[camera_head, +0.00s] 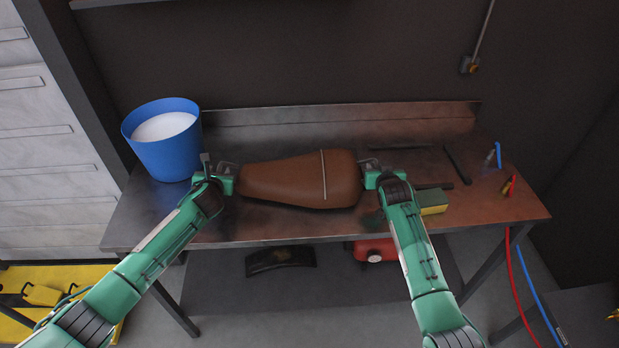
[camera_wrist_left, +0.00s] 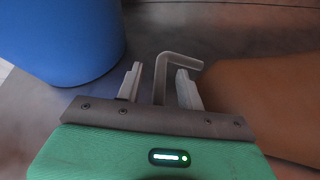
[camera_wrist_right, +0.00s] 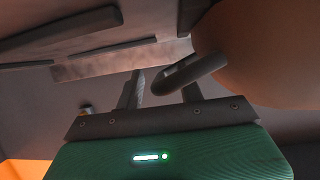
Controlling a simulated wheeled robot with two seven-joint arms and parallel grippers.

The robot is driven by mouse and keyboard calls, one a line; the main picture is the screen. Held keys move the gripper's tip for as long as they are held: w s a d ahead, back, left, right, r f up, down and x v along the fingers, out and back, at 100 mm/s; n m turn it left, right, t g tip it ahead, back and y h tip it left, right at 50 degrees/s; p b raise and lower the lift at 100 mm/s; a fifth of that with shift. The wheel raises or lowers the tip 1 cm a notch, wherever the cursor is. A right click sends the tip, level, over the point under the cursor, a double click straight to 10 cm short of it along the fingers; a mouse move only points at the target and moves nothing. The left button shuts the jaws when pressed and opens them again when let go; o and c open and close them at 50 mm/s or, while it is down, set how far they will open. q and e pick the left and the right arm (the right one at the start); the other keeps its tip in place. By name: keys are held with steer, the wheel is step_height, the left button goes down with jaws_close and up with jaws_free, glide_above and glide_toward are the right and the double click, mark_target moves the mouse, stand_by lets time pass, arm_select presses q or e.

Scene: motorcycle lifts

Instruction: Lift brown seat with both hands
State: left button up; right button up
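The brown seat (camera_head: 290,182) lies lengthwise on the metal workbench (camera_head: 480,205), a light band across its right part. My left gripper (camera_head: 227,168) is at its left end, and my right gripper (camera_head: 372,167) at its right end. In the left wrist view the seat (camera_wrist_left: 265,100) is right of my left gripper (camera_wrist_left: 160,85). Its fingers are apart, with a grey bent bar (camera_wrist_left: 161,75) between them. In the right wrist view the seat (camera_wrist_right: 265,50) is at upper right. My right gripper (camera_wrist_right: 160,92) is open around a curved dark bar (camera_wrist_right: 188,75); contact is unclear.
A blue bucket (camera_head: 165,160) with white contents stands on the bench beside my left gripper. A yellow-green block (camera_head: 433,200) lies right of my right gripper. Dark flat bars (camera_head: 458,163) lie at the back right. A red object (camera_head: 373,250) is below the bench top.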

arm_select(q)
steer(key=shift+w+f, duration=0.15)
steer(key=shift+w, duration=0.2)
arm_select(e)
steer(key=shift+w+f, duration=0.1)
steer(key=shift+w, duration=0.25)
arm_select(q)
jaws_close()
arm_select(e)
jaws_close()
arm_select(q)
steer(key=shift+s+f, duration=0.1)
steer(key=shift+f, duration=0.05)
stand_by(0.5)
